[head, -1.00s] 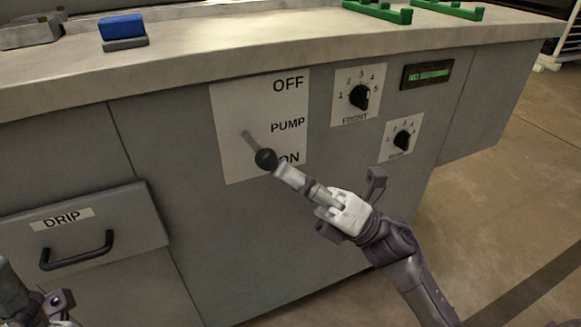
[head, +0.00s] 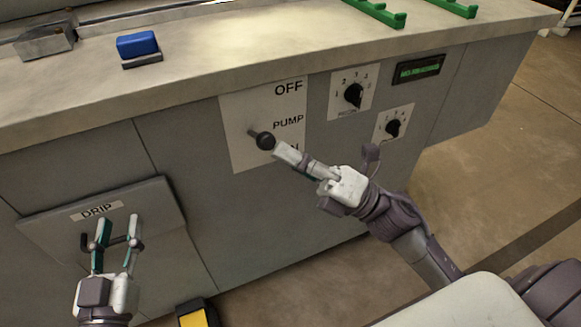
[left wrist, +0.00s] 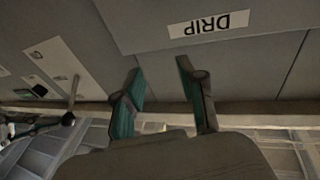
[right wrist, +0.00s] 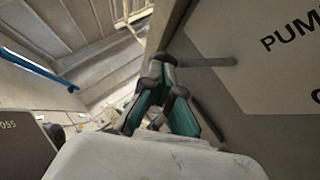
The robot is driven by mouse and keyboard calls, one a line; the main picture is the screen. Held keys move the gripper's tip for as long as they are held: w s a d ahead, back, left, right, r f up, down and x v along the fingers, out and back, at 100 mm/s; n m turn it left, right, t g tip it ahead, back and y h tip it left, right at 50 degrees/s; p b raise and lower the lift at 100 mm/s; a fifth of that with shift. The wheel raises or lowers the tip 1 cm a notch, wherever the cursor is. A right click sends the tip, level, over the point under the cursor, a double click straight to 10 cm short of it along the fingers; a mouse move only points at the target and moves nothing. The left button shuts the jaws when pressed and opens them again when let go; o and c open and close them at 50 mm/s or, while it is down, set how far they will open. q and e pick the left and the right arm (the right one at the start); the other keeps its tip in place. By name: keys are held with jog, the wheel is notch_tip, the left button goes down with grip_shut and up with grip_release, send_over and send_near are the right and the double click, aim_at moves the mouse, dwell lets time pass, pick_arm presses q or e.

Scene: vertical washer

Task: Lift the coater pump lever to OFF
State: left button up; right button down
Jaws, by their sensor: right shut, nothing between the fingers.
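The pump lever (head: 265,140) is a short grey shaft with a black ball knob on a white OFF/PUMP/ON plate (head: 240,105). It sticks outward with its knob just below the PUMP label, between OFF and ON. My right gripper (head: 281,150) is shut and empty, its fingertips at the knob's lower right; contact is unclear. In the right wrist view the lever shaft (right wrist: 208,62) runs from the panel to the shut fingertips (right wrist: 165,62), which hide the knob. My left gripper (head: 119,222) is open and empty, in front of the DRIP drawer. The lever knob also shows in the left wrist view (left wrist: 68,118).
The DRIP drawer (head: 60,222) has a black handle partly behind my left fingers. Two dial knobs (head: 353,95) and a green display (head: 418,70) are right of the plate. A blue block (head: 137,44) and green pieces (head: 375,12) lie on the counter (head: 220,62). Open floor lies right.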

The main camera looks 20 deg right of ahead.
pick_arm(q)
notch_tip(320, 180, down, 7)
jog(key=s+a+g+y+p, duration=0.1)
jog(key=g, duration=0.3)
jog(key=shift+a+g+y, duration=0.2)
jog(key=shift+g+y, duration=0.1)
jog(key=shift+y, duration=0.1)
pick_arm(e)
jog(key=shift+r+m+h, duration=0.3)
jog(key=shift+w+d+f, duration=0.1)
